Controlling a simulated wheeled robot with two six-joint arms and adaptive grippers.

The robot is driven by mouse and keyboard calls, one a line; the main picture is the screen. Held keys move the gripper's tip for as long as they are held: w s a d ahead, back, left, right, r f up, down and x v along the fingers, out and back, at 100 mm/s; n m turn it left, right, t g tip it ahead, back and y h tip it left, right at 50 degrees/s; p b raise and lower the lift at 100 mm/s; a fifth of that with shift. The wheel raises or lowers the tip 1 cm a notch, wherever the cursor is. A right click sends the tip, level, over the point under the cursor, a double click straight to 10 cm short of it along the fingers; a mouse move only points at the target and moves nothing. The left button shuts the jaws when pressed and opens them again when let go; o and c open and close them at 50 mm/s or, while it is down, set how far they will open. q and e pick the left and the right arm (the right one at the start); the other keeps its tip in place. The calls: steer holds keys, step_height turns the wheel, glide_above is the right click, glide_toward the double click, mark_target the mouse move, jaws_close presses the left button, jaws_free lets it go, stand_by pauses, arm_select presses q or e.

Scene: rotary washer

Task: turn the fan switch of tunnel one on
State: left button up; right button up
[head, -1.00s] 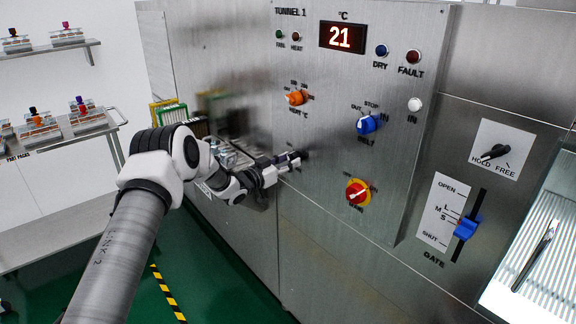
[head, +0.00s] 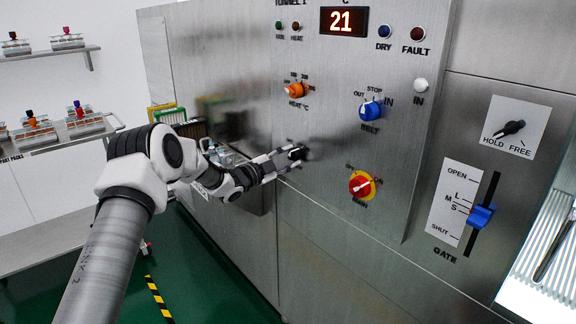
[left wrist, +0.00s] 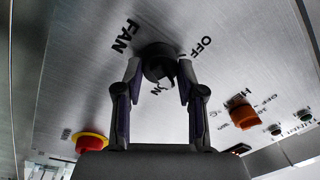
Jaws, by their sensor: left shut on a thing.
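The fan switch is a black round knob (left wrist: 158,60) in the left wrist view, with FAN, OFF and a partly covered ON printed around it. In the head view this black knob (head: 299,152) sits low on the left of the TUNNEL 1 panel (head: 330,130). My left gripper (left wrist: 156,78) has its two fingers on either side of the knob and is shut on it. In the head view the left gripper (head: 287,157) reaches the knob from the left and hides part of it and its label. My right gripper is not in view.
Nearby on the panel are an orange heat knob (head: 295,90), a blue belt knob (head: 370,110) and a red and yellow main switch (head: 362,186). A blue gate slider (head: 481,216) is further right. The display (head: 344,21) reads 21. A shelf (head: 60,140) stands at the left.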

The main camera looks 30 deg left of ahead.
arm_select(q)
steer(key=m+b, duration=0.3)
steer(key=m, duration=0.2)
steer(key=shift+f+h, duration=0.1)
steer(key=shift+h, duration=0.2)
stand_by(0.4)
steer(key=o, duration=1.1)
steer(key=shift+o, duration=0.2)
steer(key=r+v, duration=0.1)
steer(key=v, duration=1.1)
steer(key=shift+f, duration=0.45)
